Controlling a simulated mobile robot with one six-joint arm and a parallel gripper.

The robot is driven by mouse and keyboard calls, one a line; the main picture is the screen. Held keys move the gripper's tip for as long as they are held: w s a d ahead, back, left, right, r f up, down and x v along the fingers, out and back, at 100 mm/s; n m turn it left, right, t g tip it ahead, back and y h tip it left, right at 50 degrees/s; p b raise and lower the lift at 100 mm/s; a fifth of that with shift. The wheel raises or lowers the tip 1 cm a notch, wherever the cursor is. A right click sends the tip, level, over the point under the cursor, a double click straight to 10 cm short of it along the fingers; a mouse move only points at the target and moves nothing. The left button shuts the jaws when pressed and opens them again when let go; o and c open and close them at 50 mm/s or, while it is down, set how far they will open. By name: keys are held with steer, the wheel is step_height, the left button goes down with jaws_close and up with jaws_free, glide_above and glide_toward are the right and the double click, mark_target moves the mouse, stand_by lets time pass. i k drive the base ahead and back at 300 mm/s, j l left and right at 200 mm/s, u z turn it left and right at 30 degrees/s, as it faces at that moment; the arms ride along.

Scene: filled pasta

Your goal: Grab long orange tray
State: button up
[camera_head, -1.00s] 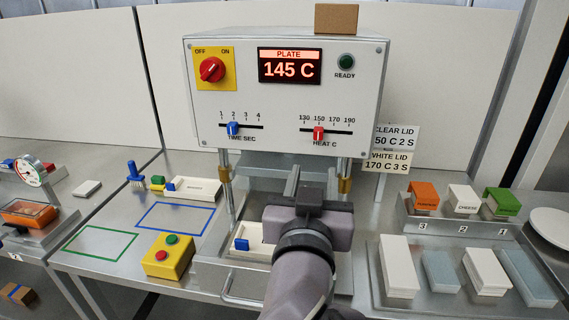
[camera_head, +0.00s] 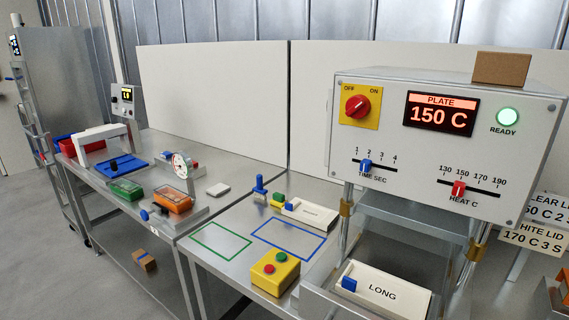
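An orange tray (camera_head: 175,200) sits on a grey metal fixture (camera_head: 184,215) on the left table, below a round dial gauge (camera_head: 181,166). Its top looks clear or glossy, and its contents are too small to tell. A green tray (camera_head: 125,190) lies to its left. Part of another orange item (camera_head: 564,284) shows at the far right edge. My gripper is out of view, so its distance from the tray does not show.
The sealing machine (camera_head: 440,140) stands at right, reading 150 C with its READY lamp lit green. A white block marked LONG (camera_head: 385,293) lies under it. A yellow button box (camera_head: 275,272) and green and blue outlines are on the near table. A brown box (camera_head: 144,260) lies lower down.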

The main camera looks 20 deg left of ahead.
mark_target(173, 199)
steer(key=u, duration=1.5)
steer(key=i+j+u, duration=0.2)
steer(key=i, duration=0.65)
steer(key=i+u, duration=0.25)
steer(key=i, duration=0.55)
steer(key=i+l+u, duration=0.2)
steer(key=i, duration=0.6)
